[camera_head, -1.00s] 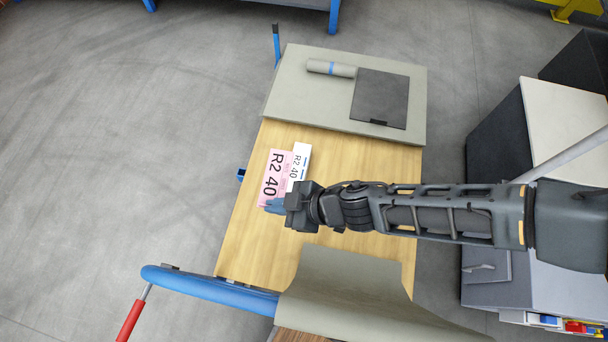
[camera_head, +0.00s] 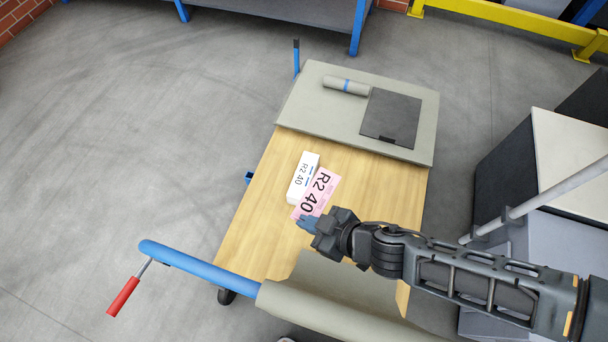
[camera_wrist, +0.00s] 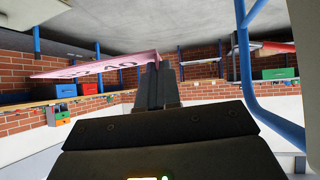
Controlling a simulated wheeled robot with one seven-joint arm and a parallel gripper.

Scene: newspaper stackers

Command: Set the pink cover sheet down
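The pink cover sheet (camera_head: 320,186), printed "R2 40", is in my gripper (camera_head: 309,223) above the wooden cart top (camera_head: 262,215). In the wrist view the sheet (camera_wrist: 100,66) is seen nearly edge-on, reaching left from the closed fingertips (camera_wrist: 157,66). My gripper is shut on one end of the sheet. A white block (camera_head: 301,170) with an "R2 40" label lies on the cart just left of the sheet, which seems to overlap its right edge in the picture. The gap between sheet and cart top cannot be judged.
A grey board (camera_head: 310,98) covers the cart's far end, with a grey roll (camera_head: 346,87) and a dark flat pad (camera_head: 391,117) on it. A grey sheet (camera_head: 335,300) curls over the near end by a blue handle (camera_head: 205,272). The cart's left middle is bare.

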